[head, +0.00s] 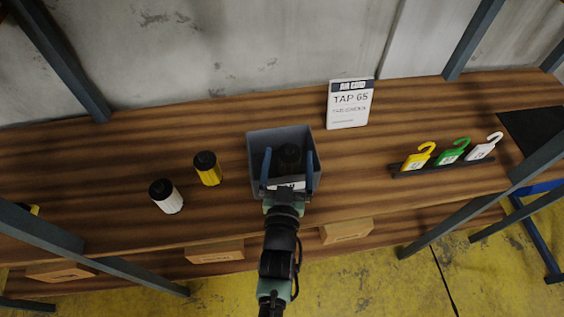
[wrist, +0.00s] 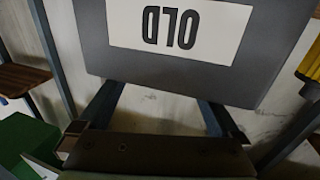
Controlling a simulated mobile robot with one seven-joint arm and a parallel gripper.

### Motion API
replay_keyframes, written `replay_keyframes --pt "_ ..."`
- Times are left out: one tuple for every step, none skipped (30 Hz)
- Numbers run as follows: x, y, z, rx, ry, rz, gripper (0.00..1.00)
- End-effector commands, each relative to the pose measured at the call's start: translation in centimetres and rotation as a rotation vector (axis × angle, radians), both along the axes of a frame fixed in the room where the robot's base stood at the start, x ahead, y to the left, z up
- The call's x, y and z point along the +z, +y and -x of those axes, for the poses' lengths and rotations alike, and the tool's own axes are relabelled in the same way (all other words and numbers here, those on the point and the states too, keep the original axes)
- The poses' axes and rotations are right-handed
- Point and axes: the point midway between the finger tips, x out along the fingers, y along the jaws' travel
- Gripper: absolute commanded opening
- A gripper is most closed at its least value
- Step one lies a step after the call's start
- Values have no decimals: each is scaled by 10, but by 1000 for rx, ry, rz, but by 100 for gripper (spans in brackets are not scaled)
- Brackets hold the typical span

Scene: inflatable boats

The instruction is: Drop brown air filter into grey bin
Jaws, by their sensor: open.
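The grey bin (head: 257,147) stands on the wooden bench, its front "OLD" label upside down in the wrist view (wrist: 262,55). A dark, black-capped cylinder (head: 290,158) shows inside the bin. Its body is mostly hidden, so I cannot tell whether it is the brown air filter. No other brown filter is in view. My gripper (head: 288,155) is open at the near side of the bin, with its two fingers spread on either side of the cylinder in the head view. The wrist view shows nothing held between the fingers.
A yellow filter (head: 208,169) and a white filter (head: 167,197), both black-capped, stand left of the bin. A sign (head: 350,104) stands behind right. A rack (head: 440,167) with yellow, green and white tags is at the right. Bench space between bin and rack is clear.

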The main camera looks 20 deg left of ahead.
Motion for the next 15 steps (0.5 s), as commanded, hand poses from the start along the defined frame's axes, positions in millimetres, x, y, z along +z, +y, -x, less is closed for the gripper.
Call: replay_keyframes --pt "-2 -3 9 0 3 1 99" --pt "-2 -5 14 0 2 1 99" --pt "-3 -8 21 -1 2 2 99" --pt "-3 -10 27 -1 3 2 99" --pt "-3 -12 32 -1 2 2 99" --pt "-2 -14 40 -1 2 2 99" --pt "-3 -16 45 -1 3 2 99" --pt "-3 -18 51 -1 2 2 99" --pt "-2 -20 58 -1 2 2 99" --pt "-3 -22 63 -1 3 1 99" --pt "-3 -24 68 0 2 1 99" --pt "-3 -26 74 0 3 1 99" --pt "-2 -27 79 0 3 1 99" --pt "-2 -29 83 0 2 1 99" --pt "-2 -30 88 0 2 1 99"
